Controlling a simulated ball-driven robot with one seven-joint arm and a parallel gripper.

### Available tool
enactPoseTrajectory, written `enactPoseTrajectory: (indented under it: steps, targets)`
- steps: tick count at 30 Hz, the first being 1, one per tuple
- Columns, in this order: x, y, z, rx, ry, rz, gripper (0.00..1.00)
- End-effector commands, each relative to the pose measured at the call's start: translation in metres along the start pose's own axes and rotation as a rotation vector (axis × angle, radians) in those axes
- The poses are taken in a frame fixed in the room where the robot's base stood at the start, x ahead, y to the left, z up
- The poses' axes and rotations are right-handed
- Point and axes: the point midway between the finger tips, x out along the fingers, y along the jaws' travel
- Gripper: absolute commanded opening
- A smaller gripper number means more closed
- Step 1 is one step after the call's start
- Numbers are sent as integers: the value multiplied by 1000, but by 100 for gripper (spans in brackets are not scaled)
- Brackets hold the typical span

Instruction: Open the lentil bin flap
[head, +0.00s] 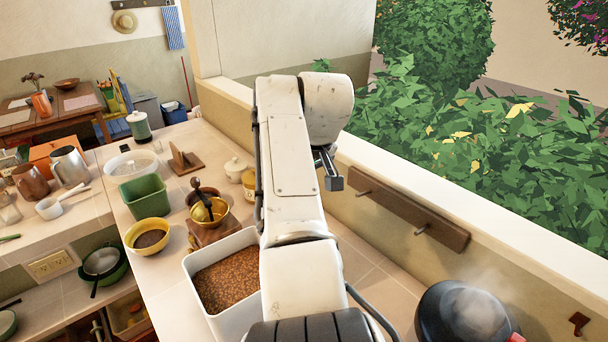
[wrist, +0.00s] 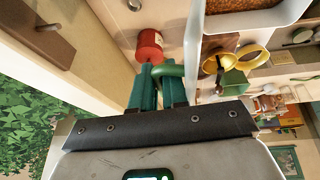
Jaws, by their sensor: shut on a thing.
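The lentil bin (head: 190,270) is a white open-topped box of brown lentils on the counter, left of my arm in the head view. Its white wall also shows at the top right of the wrist view (wrist: 290,28). My gripper (wrist: 158,80) has dark green fingers and is shut on a rounded green thing (wrist: 172,70) beside that wall. I cannot tell whether this is part of the flap. No flap can be clearly made out; my arm covers the bin's right side in the head view. Only a small grey part of the hand shows there.
A red can (wrist: 148,45) stands just beyond the fingers. A brass grinder (head: 208,210), a green tub (head: 143,197) and a yellow bowl (head: 148,236) stand left of the arm. A peg rail (head: 410,218) is on the right wall. A steaming dark pot (head: 462,312) is front right.

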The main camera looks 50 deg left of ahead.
Motion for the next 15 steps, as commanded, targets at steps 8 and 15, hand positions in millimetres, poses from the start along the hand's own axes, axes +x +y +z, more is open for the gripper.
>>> enactPoseTrajectory:
  steps: [8,15]
  targets:
    - [9,-2,7,2,-19,-9,15]
    - [9,-3,7,2,-20,-10,21]
